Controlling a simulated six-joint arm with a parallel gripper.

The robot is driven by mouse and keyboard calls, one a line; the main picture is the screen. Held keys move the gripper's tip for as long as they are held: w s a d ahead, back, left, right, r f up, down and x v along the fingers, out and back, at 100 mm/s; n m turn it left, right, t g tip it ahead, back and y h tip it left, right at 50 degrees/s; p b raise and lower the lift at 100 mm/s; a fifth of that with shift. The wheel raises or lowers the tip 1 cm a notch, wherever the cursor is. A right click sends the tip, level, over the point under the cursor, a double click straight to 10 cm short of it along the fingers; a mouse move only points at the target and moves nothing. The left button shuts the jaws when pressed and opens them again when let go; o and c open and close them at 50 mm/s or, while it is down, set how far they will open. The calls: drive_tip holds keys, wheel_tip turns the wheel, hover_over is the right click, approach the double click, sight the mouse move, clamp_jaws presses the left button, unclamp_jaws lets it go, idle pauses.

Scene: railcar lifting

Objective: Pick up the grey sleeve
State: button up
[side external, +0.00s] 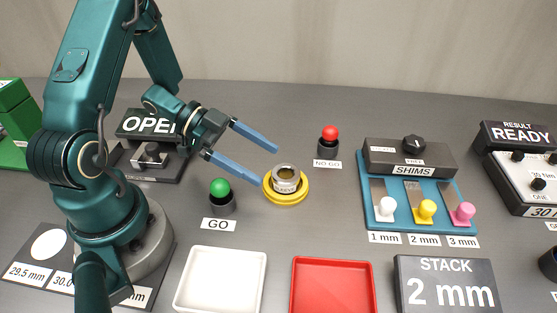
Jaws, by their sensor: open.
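The grey sleeve (285,174) is a short ring-shaped piece. It sits upright in the middle of a round yellow holder (302,192) on the table. My gripper (267,166) is open, with its two blue fingers apart and pointing right towards the sleeve. The fingertips look close to the sleeve's left side and appear empty. I cannot tell from this view how high they are above the sleeve.
A green-topped gauge (220,190) labelled GO stands left of the holder, and a red-topped one (329,137) labelled NO GO behind it. White (220,278) and red (332,285) trays lie in front. A blue shim rack (446,190) stands right.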

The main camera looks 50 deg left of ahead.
sight(277, 170)
drive_tip(key=shift+x, duration=2.45)
drive_tip(key=shift+w+a+f, duration=0.1)
clamp_jaws()
